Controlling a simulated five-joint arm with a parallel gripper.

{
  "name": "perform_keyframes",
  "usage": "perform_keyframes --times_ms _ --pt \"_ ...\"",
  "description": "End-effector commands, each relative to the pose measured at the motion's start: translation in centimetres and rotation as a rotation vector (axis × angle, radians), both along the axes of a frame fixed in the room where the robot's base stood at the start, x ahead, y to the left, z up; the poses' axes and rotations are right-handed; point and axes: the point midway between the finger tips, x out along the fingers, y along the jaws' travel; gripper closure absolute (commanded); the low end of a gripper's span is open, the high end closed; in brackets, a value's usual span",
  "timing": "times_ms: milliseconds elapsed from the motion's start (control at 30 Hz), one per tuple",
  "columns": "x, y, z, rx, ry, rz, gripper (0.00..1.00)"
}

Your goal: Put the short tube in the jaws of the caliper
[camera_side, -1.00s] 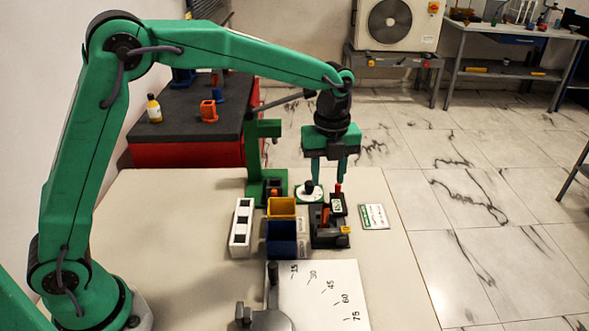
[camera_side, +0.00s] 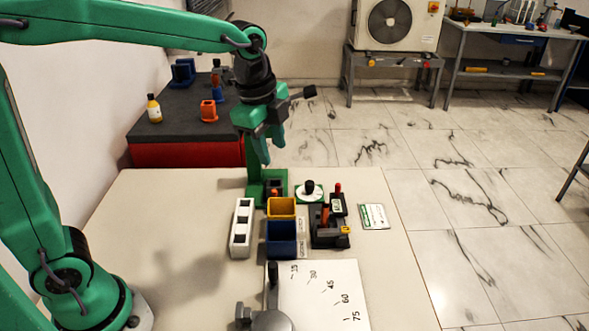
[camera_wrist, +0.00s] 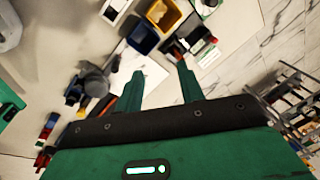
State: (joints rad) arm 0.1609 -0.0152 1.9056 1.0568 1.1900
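My gripper (camera_side: 271,153) is in the air above the far side of the table, in front of the green stand in the side view. In the wrist view its two fingers (camera_wrist: 160,68) are apart with nothing between them. A black device (camera_side: 328,238) with a small green-white display, probably the caliper, sits on the table right of the bins. An orange upright piece (camera_side: 325,214) stands in it; I cannot tell whether this is the short tube. The device shows partly in the wrist view (camera_wrist: 190,45). No other tube is clearly recognisable.
A white block (camera_side: 240,230) with square holes, a yellow bin (camera_side: 282,208) and a blue bin (camera_side: 282,240) stand left of the device. A green stand (camera_side: 262,180) and white dial (camera_side: 309,196) are behind. An angle plate (camera_side: 325,285) lies in front. The left table area is clear.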

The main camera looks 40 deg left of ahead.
Motion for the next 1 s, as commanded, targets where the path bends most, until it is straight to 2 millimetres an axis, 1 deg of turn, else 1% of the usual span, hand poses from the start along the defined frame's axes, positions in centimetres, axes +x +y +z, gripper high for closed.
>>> perform_keyframes --times_ms 33,100,300,500,700,833,1000 --pt "-1.1 0.6 0.5 -0.015 -0.017 0.069 0.62" --pt "-2.4 1.3 1.0 -0.038 -0.037 0.172 0.62" --pt "-6.3 3.0 1.7 -0.116 -0.094 0.462 0.62" --pt "-10.1 4.4 1.7 -0.209 -0.147 0.748 0.62" --pt "-13.6 5.5 0.9 -0.314 -0.195 1.021 0.62" --pt "-15.3 6.0 0.2 -0.373 -0.216 1.159 0.62" --pt "-16.3 6.3 -0.3 -0.42 -0.231 1.262 0.62"
